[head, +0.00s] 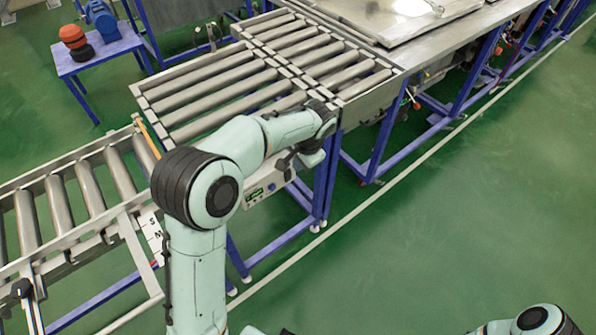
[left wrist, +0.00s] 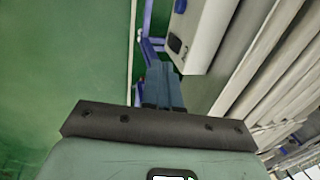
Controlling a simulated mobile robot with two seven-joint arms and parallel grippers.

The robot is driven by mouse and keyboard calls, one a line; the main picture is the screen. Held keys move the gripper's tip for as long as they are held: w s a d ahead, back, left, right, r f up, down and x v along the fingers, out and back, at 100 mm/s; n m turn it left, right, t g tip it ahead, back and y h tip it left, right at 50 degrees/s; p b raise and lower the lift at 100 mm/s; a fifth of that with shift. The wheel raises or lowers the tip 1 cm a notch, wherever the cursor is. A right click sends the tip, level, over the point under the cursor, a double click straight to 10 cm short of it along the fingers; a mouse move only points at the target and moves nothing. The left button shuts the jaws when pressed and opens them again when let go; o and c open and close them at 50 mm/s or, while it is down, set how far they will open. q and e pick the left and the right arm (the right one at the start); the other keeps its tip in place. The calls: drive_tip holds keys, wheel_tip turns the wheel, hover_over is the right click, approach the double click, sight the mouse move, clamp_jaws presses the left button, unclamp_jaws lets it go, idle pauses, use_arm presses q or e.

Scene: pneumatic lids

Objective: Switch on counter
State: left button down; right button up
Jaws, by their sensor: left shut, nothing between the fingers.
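The counter (head: 262,190) is a light grey box with a small green-lit display, fixed to the side of the roller conveyor. My left arm partly covers it in the head view. In the left wrist view, the grey box (left wrist: 205,32) shows a dark switch-like part (left wrist: 175,44) and a blue part (left wrist: 180,6) on its face. My left gripper (head: 284,163) is beside the right end of the counter. In the left wrist view its fingers (left wrist: 160,68) are together, empty, just short of the box; I cannot tell whether they touch it. My right gripper is out of view.
The roller conveyor (head: 215,92) runs behind my left arm, with blue legs below. A lower roller section (head: 62,207) is at left. A blue side table (head: 100,52) stands at the upper left. The green floor at right (head: 450,220) is clear. Part of my right arm shows at the bottom right.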

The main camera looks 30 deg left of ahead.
use_arm(q)
wheel_tip(320, 180, up, 5)
drive_tip(key=shift+f, duration=0.15)
drive_tip(key=shift+f, duration=0.1)
idle(0.4)
